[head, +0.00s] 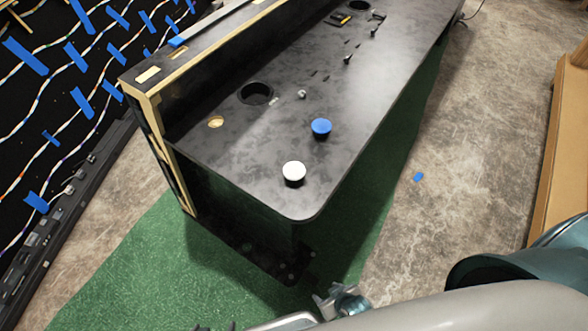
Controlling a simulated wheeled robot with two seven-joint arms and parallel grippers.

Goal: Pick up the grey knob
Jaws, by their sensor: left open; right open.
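A small grey knob (302,94) stands on the black console top (235,150), behind the blue and white knobs and right of a round hole. Two dark fingertips of my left gripper (214,328) just show at the bottom edge, apart and empty; the rest of it is out of frame. My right gripper (338,301) is at the bottom centre, open and empty, partly hidden by my own arm. Both grippers are well in front of the console and away from the grey knob.
A blue-topped knob (321,127) and a white-topped knob (294,172) stand nearer the console's front edge. A dark round hole (256,93) lies to the left. Small levers (347,59) are farther back. A wooden unit (561,150) stands at the right. Concrete floor between is mostly clear.

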